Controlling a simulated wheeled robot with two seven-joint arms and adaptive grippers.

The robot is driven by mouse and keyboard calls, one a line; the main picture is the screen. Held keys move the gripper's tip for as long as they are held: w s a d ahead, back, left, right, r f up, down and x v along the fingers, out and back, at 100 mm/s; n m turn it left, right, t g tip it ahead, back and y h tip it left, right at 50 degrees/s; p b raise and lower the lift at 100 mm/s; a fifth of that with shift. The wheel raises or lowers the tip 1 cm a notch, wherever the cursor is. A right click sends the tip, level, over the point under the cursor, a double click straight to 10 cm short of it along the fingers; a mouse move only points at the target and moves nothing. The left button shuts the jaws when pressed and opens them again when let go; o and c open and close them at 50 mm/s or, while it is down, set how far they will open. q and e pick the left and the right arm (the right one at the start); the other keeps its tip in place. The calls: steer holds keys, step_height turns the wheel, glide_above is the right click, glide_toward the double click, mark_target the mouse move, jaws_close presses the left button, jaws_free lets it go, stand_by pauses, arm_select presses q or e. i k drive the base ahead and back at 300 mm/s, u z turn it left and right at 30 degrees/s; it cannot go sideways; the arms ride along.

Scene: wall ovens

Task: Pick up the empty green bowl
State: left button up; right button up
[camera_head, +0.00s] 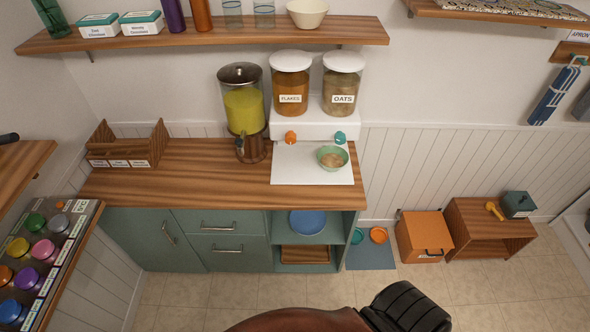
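A green bowl (326,152) stands on the white board below the FLAKES and OATS dispensers. Its inside shows a beige, food-like patch, so it does not look empty. A smaller teal-green bowl (357,237) sits on a blue mat on the floor beside the cabinet, next to an orange bowl (378,236). I cannot clearly tell whether the teal one is empty.
The wooden counter (210,188) holds a wooden box (130,150) and a yellow drink dispenser (242,108). A blue dish (307,222) is on the open shelf below. An orange box (424,236) stands on the floor. A brown and black shape (405,308) at the bottom is unclear.

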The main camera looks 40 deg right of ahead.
mark_target(332, 157)
steer(key=u, duration=0.3)
steer(key=i, duration=0.55)
steer(key=z, duration=0.6)
steer(key=i, duration=0.9)
steer(key=z, duration=0.8)
